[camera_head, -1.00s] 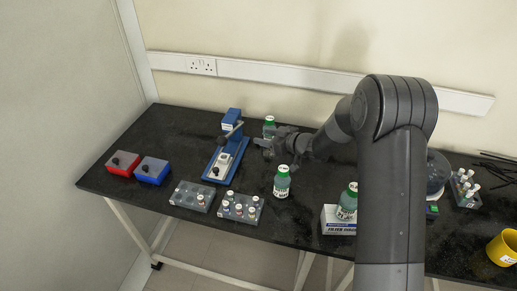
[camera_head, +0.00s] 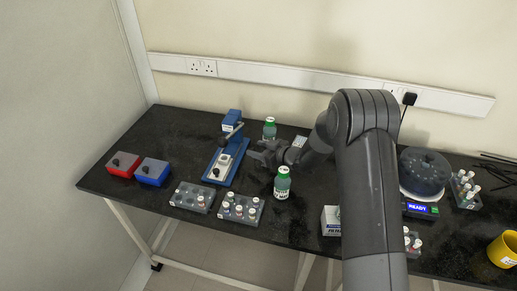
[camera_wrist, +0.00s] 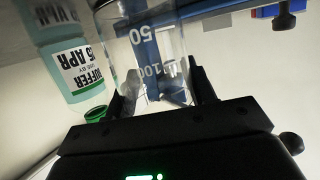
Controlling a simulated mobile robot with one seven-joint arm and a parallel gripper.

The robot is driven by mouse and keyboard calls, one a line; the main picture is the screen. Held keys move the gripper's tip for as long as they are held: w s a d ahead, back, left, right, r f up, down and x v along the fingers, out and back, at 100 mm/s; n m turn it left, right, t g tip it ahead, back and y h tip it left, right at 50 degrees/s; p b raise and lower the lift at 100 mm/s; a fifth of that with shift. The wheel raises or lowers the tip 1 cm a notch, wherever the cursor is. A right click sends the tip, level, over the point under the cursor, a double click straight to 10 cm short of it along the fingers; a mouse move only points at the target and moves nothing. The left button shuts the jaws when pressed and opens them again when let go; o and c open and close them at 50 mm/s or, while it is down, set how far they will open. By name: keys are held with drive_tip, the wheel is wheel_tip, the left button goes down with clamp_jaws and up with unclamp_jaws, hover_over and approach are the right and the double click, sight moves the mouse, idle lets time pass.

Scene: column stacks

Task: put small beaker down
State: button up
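The small beaker (camera_wrist: 152,50) is clear glass with white 50 and 100 marks. In the wrist view it stands between the two fingers of my gripper (camera_wrist: 163,88), which are closed on its sides. Its base runs off the top of that view. In the head view my gripper (camera_head: 262,155) is over the bench, between a blue press and a green-capped bottle. The beaker is too faint there to make out, and I cannot tell whether it touches the bench.
Green-capped bottles stand close in front (camera_head: 282,183) and behind (camera_head: 269,129) my gripper. The blue press (camera_head: 226,160) is just left. Vial racks (camera_head: 241,208) sit at the front edge. A round device with a READY display (camera_head: 422,175) stands right of my arm.

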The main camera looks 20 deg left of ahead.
drive_tip(key=o, duration=0.4)
drive_tip(key=shift+o, duration=0.2)
drive_tip(key=shift+d+r, duration=0.15)
drive_tip(key=shift+r, duration=0.05)
drive_tip(key=v, duration=0.3)
wheel_tip(320, 180, up, 7)
